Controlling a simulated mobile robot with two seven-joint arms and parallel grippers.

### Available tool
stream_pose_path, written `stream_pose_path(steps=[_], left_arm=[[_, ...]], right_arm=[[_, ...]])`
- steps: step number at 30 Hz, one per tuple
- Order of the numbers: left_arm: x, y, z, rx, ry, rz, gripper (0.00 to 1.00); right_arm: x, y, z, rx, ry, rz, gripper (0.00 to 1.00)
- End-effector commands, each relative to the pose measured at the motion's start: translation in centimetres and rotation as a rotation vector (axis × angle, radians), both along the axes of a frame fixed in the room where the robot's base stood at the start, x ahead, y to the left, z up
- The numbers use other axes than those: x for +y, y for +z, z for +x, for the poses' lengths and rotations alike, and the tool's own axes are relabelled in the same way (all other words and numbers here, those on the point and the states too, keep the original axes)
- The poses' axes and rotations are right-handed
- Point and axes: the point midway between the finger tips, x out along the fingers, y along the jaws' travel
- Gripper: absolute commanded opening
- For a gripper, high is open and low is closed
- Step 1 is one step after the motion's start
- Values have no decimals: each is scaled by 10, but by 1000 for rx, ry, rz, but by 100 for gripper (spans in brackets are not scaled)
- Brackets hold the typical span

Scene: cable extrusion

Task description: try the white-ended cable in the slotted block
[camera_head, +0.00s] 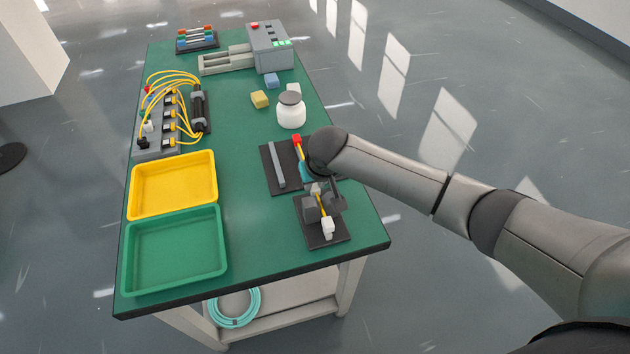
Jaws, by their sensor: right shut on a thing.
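The white-ended cable has a short yellow run (321,206) and a white end (327,227) toward the front of the table. It lies at the grey slotted block (310,209), which stands on a dark base plate (334,239). My right gripper (320,189) is over the rear of this block, shut on the cable behind its white end. The yellow run appears between the block's grey parts; I cannot tell how deep it sits in the slot. My wrist hides part of the cable and block. My left gripper is out of view.
A white jar (291,111) stands farther back. Yellow (215,186) and green (222,262) trays lie left. The table between trays and block is clear.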

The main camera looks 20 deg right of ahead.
Motion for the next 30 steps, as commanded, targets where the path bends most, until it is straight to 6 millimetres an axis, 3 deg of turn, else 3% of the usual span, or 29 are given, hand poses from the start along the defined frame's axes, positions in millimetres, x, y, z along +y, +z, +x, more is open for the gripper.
stream_pose_path(steps=[29,30], left_arm=[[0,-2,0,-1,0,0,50],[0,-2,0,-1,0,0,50]], right_arm=[[0,-8,0,-1,0,1,0],[0,-8,0,-1,0,1,31]])
